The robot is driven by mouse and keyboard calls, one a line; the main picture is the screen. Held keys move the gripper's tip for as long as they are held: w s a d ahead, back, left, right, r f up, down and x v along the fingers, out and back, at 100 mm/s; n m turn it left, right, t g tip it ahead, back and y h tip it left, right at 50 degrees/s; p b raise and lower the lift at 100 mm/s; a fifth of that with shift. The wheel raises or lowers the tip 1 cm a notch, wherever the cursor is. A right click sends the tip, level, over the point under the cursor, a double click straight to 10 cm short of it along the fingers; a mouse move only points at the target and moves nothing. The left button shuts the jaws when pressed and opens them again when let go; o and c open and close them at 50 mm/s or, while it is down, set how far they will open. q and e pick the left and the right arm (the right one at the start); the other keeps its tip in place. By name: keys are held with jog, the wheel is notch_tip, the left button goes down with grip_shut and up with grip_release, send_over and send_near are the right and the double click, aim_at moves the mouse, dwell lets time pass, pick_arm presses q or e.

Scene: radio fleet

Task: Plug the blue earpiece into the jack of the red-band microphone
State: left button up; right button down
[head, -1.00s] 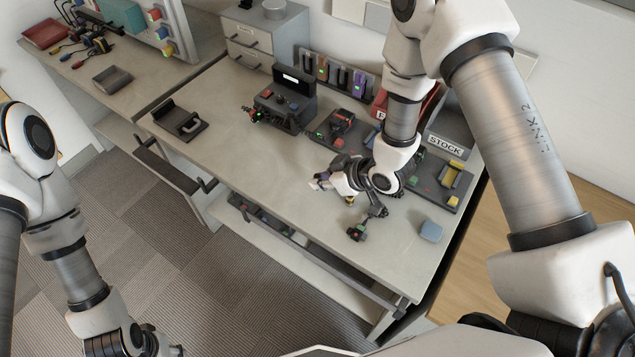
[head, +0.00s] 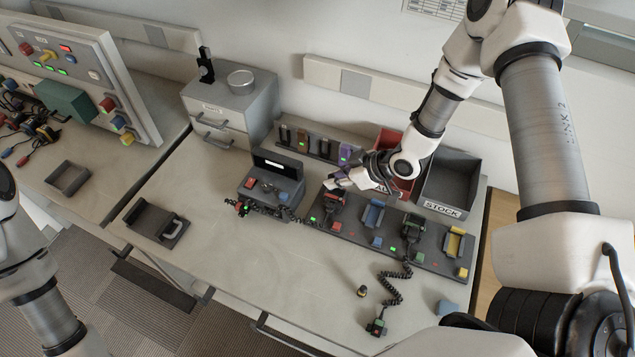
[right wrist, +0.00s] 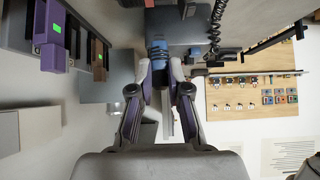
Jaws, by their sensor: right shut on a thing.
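My right gripper (head: 345,182) is over the row of coloured cradles, beside the red-band microphone (head: 334,197). In the right wrist view its fingers (right wrist: 160,68) are closed on a small blue piece, which looks like the blue earpiece (right wrist: 157,48). The piece points away from the wrist, and its plug end is not clear. The red-band microphone lies in the leftmost cradle; its jack is too small to make out. I cannot tell whether the earpiece touches it. My left gripper is outside the head view; only part of my left arm shows.
A green-marked microphone (head: 412,227) stands in its cradle, with a coiled cord (head: 393,290) running to the table front. A small dark, yellow-tipped piece (head: 362,291) and a blue-grey block (head: 447,308) lie nearby. A STOCK bin (head: 450,187) stands behind.

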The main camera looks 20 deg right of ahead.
jog(key=shift+s+r, duration=0.15)
jog(key=shift+r, duration=0.05)
jog(key=f+b, duration=0.1)
jog(key=s+f+b, duration=0.1)
jog(key=f+b, duration=0.1)
jog(key=shift+f, duration=0.15)
jog(key=shift+s+f+b, duration=0.15)
jog(key=shift+f+b, duration=0.25)
jog(key=shift+f, duration=0.2)
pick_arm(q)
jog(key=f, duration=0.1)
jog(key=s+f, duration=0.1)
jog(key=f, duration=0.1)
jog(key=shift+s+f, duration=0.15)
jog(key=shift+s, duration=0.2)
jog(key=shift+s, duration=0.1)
